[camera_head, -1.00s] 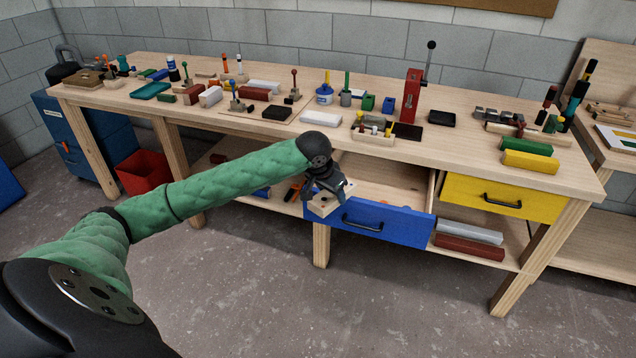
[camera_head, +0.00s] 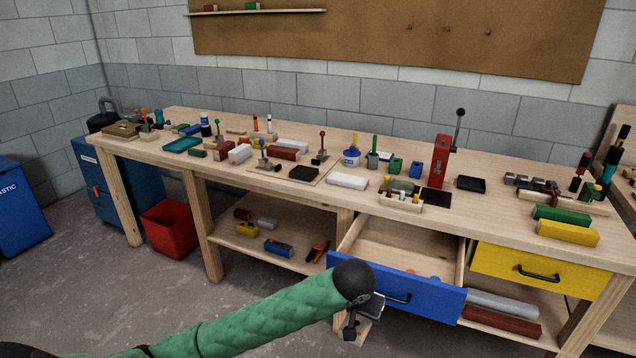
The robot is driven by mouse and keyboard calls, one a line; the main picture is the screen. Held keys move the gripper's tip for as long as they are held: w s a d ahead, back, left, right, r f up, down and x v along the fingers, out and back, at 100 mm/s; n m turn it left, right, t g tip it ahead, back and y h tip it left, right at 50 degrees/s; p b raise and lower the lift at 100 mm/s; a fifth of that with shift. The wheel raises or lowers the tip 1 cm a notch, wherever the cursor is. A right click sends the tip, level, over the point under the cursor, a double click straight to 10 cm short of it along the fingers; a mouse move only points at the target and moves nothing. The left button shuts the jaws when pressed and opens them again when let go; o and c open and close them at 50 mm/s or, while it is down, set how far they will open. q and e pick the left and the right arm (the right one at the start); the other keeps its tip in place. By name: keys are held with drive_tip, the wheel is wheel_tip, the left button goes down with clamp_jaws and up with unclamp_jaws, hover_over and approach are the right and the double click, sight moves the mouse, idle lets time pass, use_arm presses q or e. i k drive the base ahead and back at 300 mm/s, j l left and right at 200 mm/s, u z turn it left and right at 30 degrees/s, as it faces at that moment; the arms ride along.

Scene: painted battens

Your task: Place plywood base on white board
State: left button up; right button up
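My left arm comes in from the lower left in a green sleeve. Its gripper (camera_head: 361,318) is in front of the open blue drawer, below bench-top height. It appears shut on the plywood base (camera_head: 364,334), a small light wooden piece partly hidden by the gripper and wrist. My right gripper is out of view.
The blue drawer (camera_head: 422,302) stands open beside the gripper. A black pad (camera_head: 304,173) lies left of the white board, and a small wooden rack (camera_head: 401,203) stands to its right. A red lever press (camera_head: 440,162) rises behind. The lower shelf (camera_head: 222,233) holds several blocks.

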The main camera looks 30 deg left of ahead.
sight(348, 178)
drive_tip(key=i+j+u, duration=0.2)
drive_tip(key=u, duration=0.25)
drive_tip(key=i+j+u, duration=0.1)
drive_tip(key=i+u, duration=0.15)
drive_tip(key=u, duration=0.2)
drive_tip(key=i+z, duration=0.2)
drive_tip(key=i, duration=0.15)
drive_tip(key=i+j+z, duration=0.2)
drive_tip(key=i+l, duration=0.05)
drive_tip(key=i, duration=0.05)
